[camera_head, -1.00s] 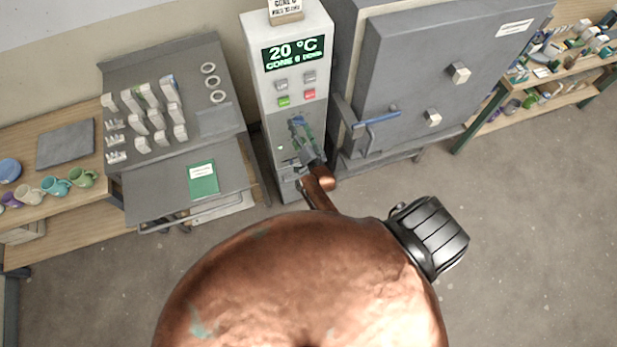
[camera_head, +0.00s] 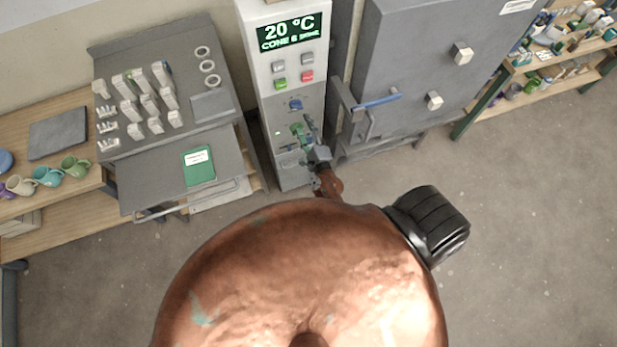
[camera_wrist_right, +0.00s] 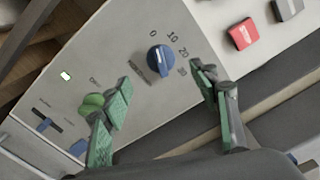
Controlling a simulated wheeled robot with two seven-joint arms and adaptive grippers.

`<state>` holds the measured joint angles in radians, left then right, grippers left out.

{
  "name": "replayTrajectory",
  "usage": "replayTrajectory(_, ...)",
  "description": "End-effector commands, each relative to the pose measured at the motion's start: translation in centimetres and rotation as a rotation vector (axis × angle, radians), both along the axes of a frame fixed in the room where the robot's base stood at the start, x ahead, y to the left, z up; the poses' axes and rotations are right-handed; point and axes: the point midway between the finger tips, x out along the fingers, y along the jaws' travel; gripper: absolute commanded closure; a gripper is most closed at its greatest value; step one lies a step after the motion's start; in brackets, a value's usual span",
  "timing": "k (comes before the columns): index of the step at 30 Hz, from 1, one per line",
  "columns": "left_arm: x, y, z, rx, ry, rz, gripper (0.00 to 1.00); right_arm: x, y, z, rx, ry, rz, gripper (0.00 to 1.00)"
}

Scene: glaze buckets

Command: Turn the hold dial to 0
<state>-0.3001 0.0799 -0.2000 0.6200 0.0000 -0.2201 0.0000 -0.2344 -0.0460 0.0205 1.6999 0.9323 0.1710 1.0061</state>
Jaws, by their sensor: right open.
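The hold dial is a blue round knob (camera_wrist_right: 160,58) with a white pointer line, on the grey panel in the right wrist view. Numbers 0, 10, 20 and a partly readable one arc above and right of it. The dial also shows in the head view (camera_head: 296,104). My right gripper (camera_wrist_right: 163,88) is open, its green-padded fingers apart, with the dial beyond the gap between the tips, not gripped. In the head view, the right gripper (camera_head: 306,128) is just below the dial. My left gripper is out of view.
A green knob (camera_wrist_right: 92,102) sits beside the left finger, with a slider (camera_wrist_right: 48,124) further left. A red button (camera_wrist_right: 241,34) is at upper right. The kiln's blue-handled latch (camera_head: 376,102) is right of the panel; a table with a green booklet (camera_head: 199,166) is left.

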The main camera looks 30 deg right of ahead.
Motion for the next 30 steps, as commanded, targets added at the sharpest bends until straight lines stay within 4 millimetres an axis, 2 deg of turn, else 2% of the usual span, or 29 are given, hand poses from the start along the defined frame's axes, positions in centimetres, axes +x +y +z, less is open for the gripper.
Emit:
replayTrajectory(1,0.0,0.0,-0.5,0.000,0.000,0.000,0.60,0.0,0.2,-1.4,-0.020,0.021,0.009,0.45)
replayTrajectory(3,0.0,0.0,-0.9,0.000,0.001,0.000,0.60,-0.1,0.5,-2.7,-0.048,0.046,0.020,0.45)
replayTrajectory(17,-0.1,0.0,-3.1,0.000,0.002,0.000,0.60,-1.8,1.9,-11.2,-0.222,0.203,0.097,0.45)
replayTrajectory(30,-0.3,0.0,-5.2,0.000,0.005,0.000,0.60,-4.2,3.2,-19.2,-0.382,0.345,0.187,0.45)
